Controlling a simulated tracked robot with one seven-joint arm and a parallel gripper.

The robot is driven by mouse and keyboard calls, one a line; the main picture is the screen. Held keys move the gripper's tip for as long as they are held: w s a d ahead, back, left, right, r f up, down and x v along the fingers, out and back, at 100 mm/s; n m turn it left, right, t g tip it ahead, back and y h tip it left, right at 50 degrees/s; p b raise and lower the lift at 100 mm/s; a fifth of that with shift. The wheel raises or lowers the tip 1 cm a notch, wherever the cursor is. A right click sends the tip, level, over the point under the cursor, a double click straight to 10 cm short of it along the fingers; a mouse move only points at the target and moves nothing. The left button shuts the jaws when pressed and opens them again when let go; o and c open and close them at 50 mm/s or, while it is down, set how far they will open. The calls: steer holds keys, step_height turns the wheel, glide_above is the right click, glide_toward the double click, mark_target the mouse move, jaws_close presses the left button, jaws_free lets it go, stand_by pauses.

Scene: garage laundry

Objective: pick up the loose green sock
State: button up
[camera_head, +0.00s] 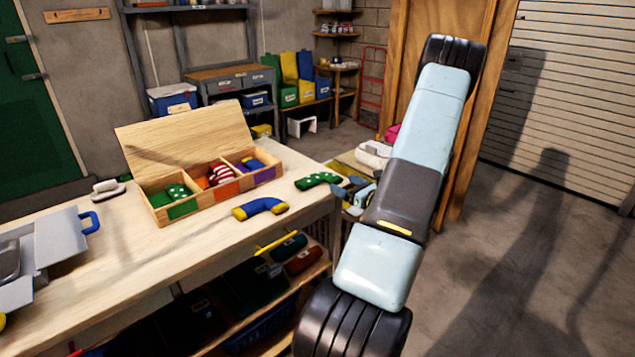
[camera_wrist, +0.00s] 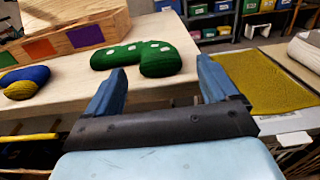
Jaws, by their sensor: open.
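The loose green sock (camera_head: 319,181) with white spots lies on the wooden table near its right end. In the wrist view the green sock (camera_wrist: 146,57) lies just beyond my gripper, with its right part roughly between the fingers in the picture. My gripper (camera_wrist: 158,80) is open with two blue fingers and nothing between them. In the head view my gripper (camera_head: 355,193) is at the table's right edge, partly hidden by my arm. A blue sock with yellow ends (camera_head: 260,208) lies left of the green sock.
A lidded wooden box (camera_head: 213,189) holds socks in green, orange and purple compartments. A grey case with a blue handle (camera_head: 62,243) and a brush (camera_head: 108,189) are further left. A yellow mat (camera_wrist: 262,83) lies right of the table. A yellow rod (camera_head: 280,243) juts out at the table's front.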

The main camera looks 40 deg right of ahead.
mark_target(339, 182)
steer(key=shift+w+a+f, duration=0.1)
steer(key=shift+w+a, duration=0.05)
steer(key=shift+w, duration=1.2)
steer(key=shift+w+a+f, duration=0.1)
steer(key=shift+w, duration=1.2)
steer(key=shift+c, duration=0.3)
steer(key=c, duration=1.1)
